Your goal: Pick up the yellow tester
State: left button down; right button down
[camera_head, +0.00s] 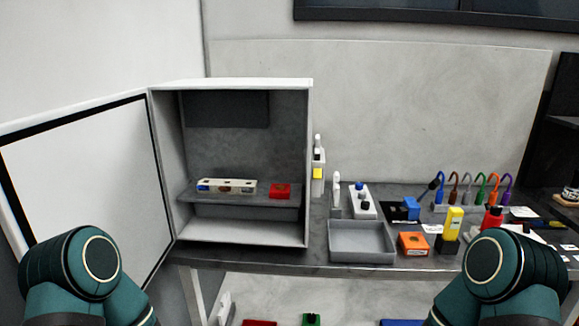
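A yellow tester (454,220) stands upright on the right part of the workbench, with a black lower part or holder (446,245) under it. It stands just right of an orange box and left of a red-topped item. Only green links of my two arms show, at the bottom left and bottom right. The right arm's link is in front of the bench's right part, close to the tester in the picture. Neither gripper shows.
An open cabinet (309,160) stands on the bench at left, its door (85,185) swung out left. A grey tray (361,256), orange box (413,243), blue item (411,207), red-topped item (493,217) and several coloured cables (467,186) crowd the bench. Coloured bins lie below.

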aim_at(455, 215)
jog(key=z, duration=1.1)
